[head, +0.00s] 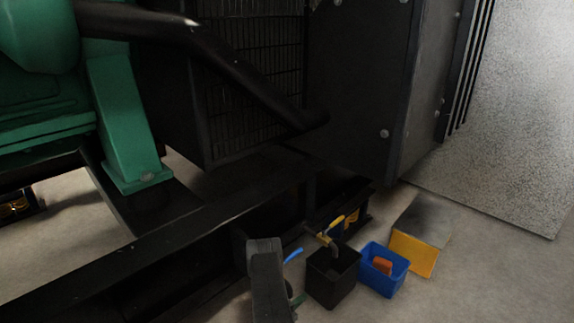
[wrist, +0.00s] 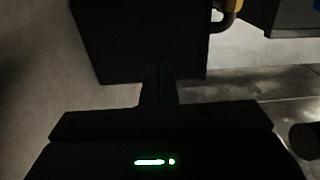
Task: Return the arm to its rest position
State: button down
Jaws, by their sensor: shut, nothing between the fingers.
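My gripper (wrist: 157,85) shows in the wrist view with its two dark fingers together and nothing visible between them. Past the fingertips is a large dark box-like shape (wrist: 125,45); I cannot tell whether they touch it. In the head view a grey part of my arm (head: 267,280) reaches in from the bottom edge, left of a black bin (head: 333,278). The fingertips cannot be made out in the head view.
A blue bin (head: 384,272) holding an orange piece stands right of the black bin, beside a yellow-fronted box (head: 413,253). A yellow-handled fitting (head: 333,226) is behind the bins. The black genset frame (head: 150,255) runs left. Floor (head: 480,285) is clear at right.

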jog(key=p+v, duration=0.3)
jog(key=v, duration=1.6)
jog(key=shift+s, duration=0.2)
